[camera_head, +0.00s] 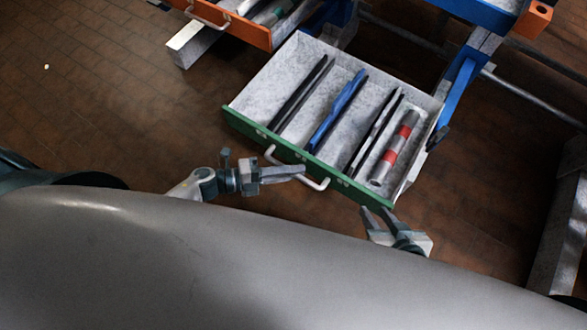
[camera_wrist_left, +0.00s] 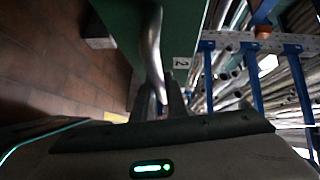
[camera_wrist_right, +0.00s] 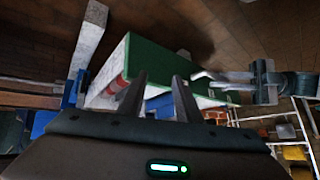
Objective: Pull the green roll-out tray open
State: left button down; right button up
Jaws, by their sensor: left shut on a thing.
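The green-fronted roll-out tray (camera_head: 236,120) stands well out of its rack, its grey inside showing. It holds dark and blue long pieces and a silver cylinder (camera_head: 397,147) with red bands. A pale bar handle (camera_head: 318,186) runs along its green front. My left gripper (camera_head: 299,171) is shut on this handle; the handle (camera_wrist_left: 153,55) runs down between its fingers in the left wrist view (camera_wrist_left: 165,104). My right gripper (camera_head: 376,215) is open and empty just in front of the tray's right end. The right wrist view shows its fingers (camera_wrist_right: 158,92) apart before the green front (camera_wrist_right: 160,58).
An orange-fronted tray (camera_head: 235,25) with its own handle is at the upper left. Blue rack posts (camera_head: 463,85) and a blue tray (camera_head: 487,10) stand at the upper right. A grey beam (camera_head: 565,215) is at the right edge. Brown tiled floor (camera_head: 90,90) is clear at left.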

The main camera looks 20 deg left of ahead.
pick_arm(q)
jog(key=c, duration=2.1)
grip_release()
jog(key=v, duration=1.7)
jog(key=shift+s+a, duration=0.1)
jog(key=shift+a, duration=0.1)
